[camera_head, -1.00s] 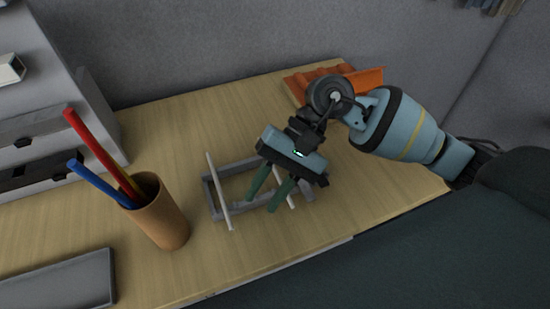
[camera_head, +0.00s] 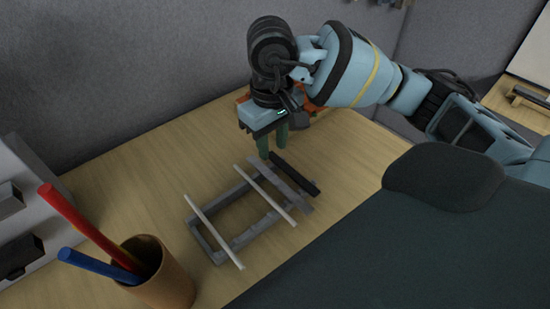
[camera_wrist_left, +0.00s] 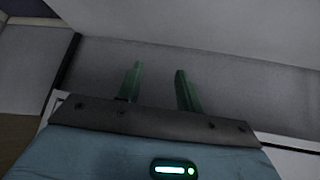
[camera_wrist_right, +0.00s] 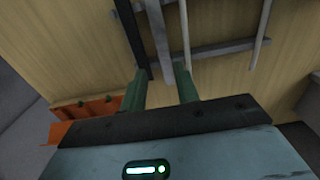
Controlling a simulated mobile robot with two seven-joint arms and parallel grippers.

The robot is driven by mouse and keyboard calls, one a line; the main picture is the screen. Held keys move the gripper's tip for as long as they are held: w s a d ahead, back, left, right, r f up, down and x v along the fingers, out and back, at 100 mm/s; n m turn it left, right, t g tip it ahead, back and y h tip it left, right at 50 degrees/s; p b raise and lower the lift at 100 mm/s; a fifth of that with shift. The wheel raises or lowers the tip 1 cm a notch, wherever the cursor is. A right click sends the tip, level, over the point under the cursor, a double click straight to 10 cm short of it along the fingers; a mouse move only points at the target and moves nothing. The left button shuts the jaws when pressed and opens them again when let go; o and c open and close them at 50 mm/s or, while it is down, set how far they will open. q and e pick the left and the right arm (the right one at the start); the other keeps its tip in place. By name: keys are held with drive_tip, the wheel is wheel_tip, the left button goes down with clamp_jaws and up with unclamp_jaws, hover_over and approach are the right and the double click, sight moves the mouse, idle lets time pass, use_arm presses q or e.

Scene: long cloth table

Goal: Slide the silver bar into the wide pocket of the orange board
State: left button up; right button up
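A grey bar (camera_head: 293,183), the most silver-looking, lies across the right end of a grey rack (camera_head: 196,232); it also shows in the right wrist view (camera_wrist_right: 158,35). My right gripper (camera_head: 272,149) is open, fingers pointing down near the bar's far end. In the right wrist view the bar's end appears between the green fingers (camera_wrist_right: 160,70); I cannot tell the height gap. The orange board (camera_head: 311,106) is mostly hidden behind my right gripper; its ridged edge shows in the right wrist view (camera_wrist_right: 85,120). Its wide pocket cannot be made out. My left gripper (camera_wrist_left: 157,68) is open and empty.
A black bar (camera_head: 296,172) lies right beside the grey bar. Two pale rods (camera_head: 213,229) (camera_head: 264,193) also cross the rack. A brown cup (camera_head: 165,275) with red and blue sticks stands at the lower left.

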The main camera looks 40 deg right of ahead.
sight(271, 176)
drive_tip(key=shift+a+f+p, duration=0.2)
drive_tip(key=shift+f+p, duration=0.25)
drive_tip(key=shift+f, duration=3.4)
clamp_jaws()
